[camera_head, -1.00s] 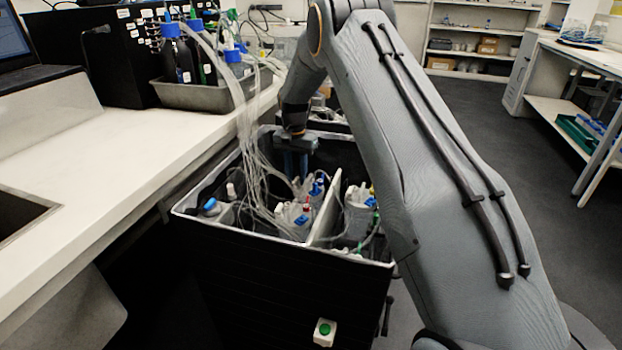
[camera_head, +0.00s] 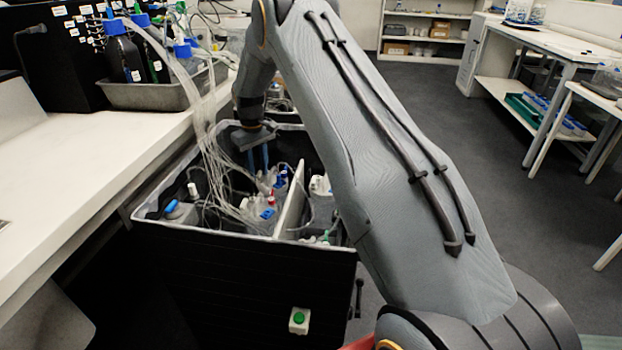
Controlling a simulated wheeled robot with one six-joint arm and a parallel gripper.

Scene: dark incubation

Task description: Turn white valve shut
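The black open-topped box (camera_head: 240,243) with a pale rim stands beside the bench. I cannot tell for sure which part is the white valve. My gripper (camera_head: 258,166) points down over the back of the box, its two blue-grey fingers apart with nothing visible between them. It is behind the valve group; whether it touches any tubing cannot be told.
A bundle of clear tubes (camera_head: 205,125) runs from capped bottles in a grey tray (camera_head: 160,97) down into the box. A white divider (camera_head: 290,203) splits the box. A white bench (camera_head: 85,160) lies at left. The floor (camera_head: 430,105) at right is clear.

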